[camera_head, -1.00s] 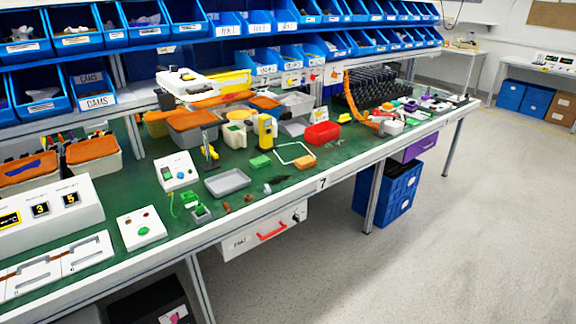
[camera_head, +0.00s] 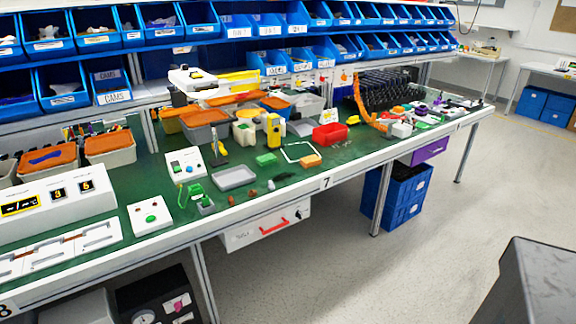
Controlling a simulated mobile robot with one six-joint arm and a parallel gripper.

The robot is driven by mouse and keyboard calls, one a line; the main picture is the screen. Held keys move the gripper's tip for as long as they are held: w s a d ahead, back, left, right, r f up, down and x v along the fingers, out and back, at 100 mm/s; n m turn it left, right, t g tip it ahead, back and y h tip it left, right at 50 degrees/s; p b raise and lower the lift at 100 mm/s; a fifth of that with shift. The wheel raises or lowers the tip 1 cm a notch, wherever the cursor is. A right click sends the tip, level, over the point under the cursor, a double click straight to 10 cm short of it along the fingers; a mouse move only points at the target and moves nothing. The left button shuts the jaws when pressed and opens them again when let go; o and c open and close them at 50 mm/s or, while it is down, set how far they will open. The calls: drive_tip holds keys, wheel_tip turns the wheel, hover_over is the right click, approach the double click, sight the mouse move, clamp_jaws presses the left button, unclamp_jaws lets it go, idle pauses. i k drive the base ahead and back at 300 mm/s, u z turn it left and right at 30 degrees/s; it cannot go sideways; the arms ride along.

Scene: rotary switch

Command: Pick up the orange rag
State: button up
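A small flat orange piece (camera_head: 310,160) lies on the green bench top (camera_head: 345,160), beside a thin white frame (camera_head: 298,151). It may be the orange rag, but it is too small to tell cloth from a solid block. Other orange surfaces lie over the grey bins (camera_head: 206,117) behind it and over bins at the left (camera_head: 109,143); I cannot tell whether these are lids or cloth. My gripper is not in view.
A red bin (camera_head: 330,133), a grey tray (camera_head: 234,178) and a yellow device (camera_head: 273,130) stand near the orange piece. Blue crates (camera_head: 396,197) sit under the bench. A dark grey block (camera_head: 540,285) fills the lower right corner. The floor (camera_head: 330,270) in front is mostly open.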

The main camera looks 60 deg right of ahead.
sight(312, 160)
drive_tip(key=u, duration=0.75)
drive_tip(key=k, duration=0.9)
drive_tip(key=z, duration=1.35)
drive_tip(key=i, duration=0.95)
drive_tip(key=u, duration=0.1)
